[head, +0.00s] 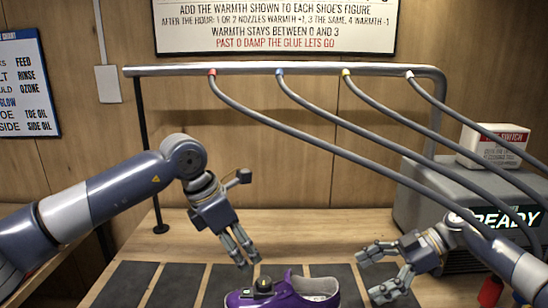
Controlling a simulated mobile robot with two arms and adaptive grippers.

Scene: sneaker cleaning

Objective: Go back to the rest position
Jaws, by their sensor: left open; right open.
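My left gripper (241,246) is open and empty, with its fingers pointing down just above and behind the left part of a purple sneaker (292,297). My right gripper (372,274) is open and empty to the right of the sneaker, with its fingers pointing left. The sneaker lies on dark mats at the bottom edge of the head view, and its lower part is cut off. A small black device (263,287) sits on the sneaker's left part. I see a gap between the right gripper and the sneaker.
Grey hoses with coloured ends hang from a metal rail (300,69) and sweep across to the right, over my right arm. A grey machine with a READY display (505,220) stands at the right, with a white box (492,146) on it. Dark mats (125,284) lie bare at left.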

